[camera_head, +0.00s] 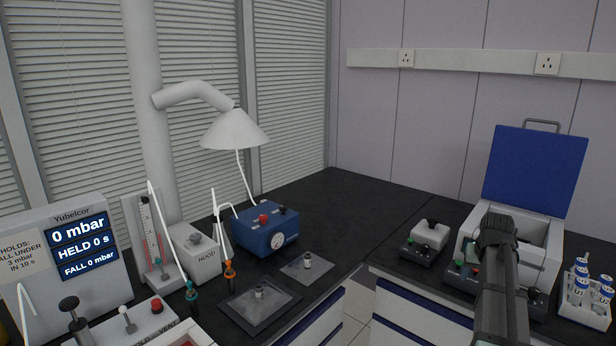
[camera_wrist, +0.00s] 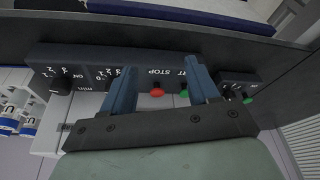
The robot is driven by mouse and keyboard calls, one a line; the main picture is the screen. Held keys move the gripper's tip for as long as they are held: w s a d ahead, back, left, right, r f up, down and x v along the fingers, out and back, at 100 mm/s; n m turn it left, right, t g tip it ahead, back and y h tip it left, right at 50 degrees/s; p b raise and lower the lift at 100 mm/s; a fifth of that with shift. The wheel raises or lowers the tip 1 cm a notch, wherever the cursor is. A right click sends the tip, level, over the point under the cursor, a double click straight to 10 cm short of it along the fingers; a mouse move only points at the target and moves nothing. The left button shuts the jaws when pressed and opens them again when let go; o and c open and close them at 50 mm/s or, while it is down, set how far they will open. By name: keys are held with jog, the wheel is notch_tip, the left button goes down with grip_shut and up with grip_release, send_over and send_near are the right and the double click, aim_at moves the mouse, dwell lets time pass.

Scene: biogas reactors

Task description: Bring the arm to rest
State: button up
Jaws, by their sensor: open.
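My gripper (camera_wrist: 157,60) is open and empty in the wrist view, its two blue fingers spread apart. They overlap a dark control panel (camera_wrist: 75,58) with knobs and a STOP label. A red button (camera_wrist: 157,93) shows between the fingers, and a green button (camera_wrist: 184,93) beside the right one. I cannot tell whether the fingers touch the panel. In the head view my dark arm (camera_head: 497,275) stands at the lower right, in front of a white box (camera_head: 545,255) with its blue lid (camera_head: 535,170) raised. The fingers cannot be made out there.
A rack of blue-capped vials (camera_head: 585,295) stands right of the arm. A small white-topped device (camera_head: 428,240) stands left of it.

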jog(key=s+a+f+n+g+y, duration=0.1)
jog(key=s+a+f+n, duration=0.15)
jog(key=a+f, duration=1.1)
jog(key=s+a+f+n+g+y, duration=0.1)
jog(key=s+a+f, duration=0.3)
jog(key=a+f, duration=0.9)
jog(key=s+a+f+n+g, duration=0.1)
jog(key=s+a+f+n, duration=0.1)
jog(key=s+a+f, duration=0.65)
jog(key=s+f+g, duration=0.2)
jog(key=s+f, duration=0.4)
jog(key=s, duration=0.3)
jog(key=s+f+g, duration=0.2)
jog(key=s+f, duration=0.4)
jog(key=s, duration=0.3)
jog(key=s+a+f+g, duration=0.1)
jog(key=s+f+g, duration=0.2)
jog(key=s+f, duration=0.3)
jog(key=s, duration=0.4)
jog(key=shift+f, duration=0.2)
jog(key=shift+s, duration=0.1)
